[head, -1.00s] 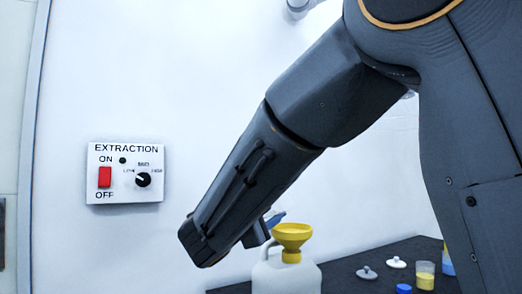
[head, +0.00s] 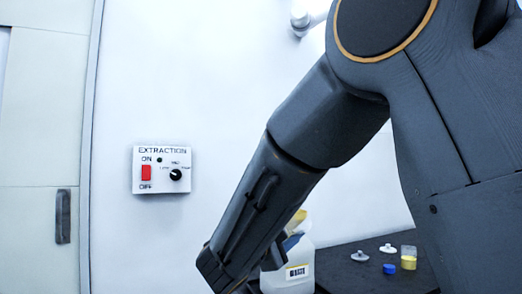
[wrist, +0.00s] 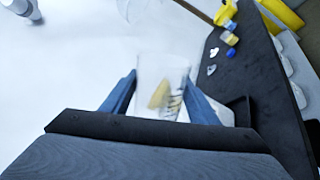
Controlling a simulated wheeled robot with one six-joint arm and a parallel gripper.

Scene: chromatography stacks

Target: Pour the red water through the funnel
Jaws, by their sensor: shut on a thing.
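My gripper (wrist: 160,95) is shut on a clear beaker (wrist: 150,72), which stands between the blue fingers in the wrist view. A yellow patch shows through its wall; I cannot tell whether it is the funnel behind. I see no red water. In the head view, the yellow funnel (head: 299,219) sits at the top of a whitish jug (head: 307,258) and is mostly hidden by my arm. A blue finger (head: 291,242) shows beside the jug; the beaker is hidden there.
The dark bench (head: 345,278) carries white stoppers (head: 388,248), a blue cap (head: 389,269) and a small container with yellow contents (head: 408,262). An extraction switch panel (head: 161,169) is on the wall. A cabinet door with a handle (head: 63,216) is at left.

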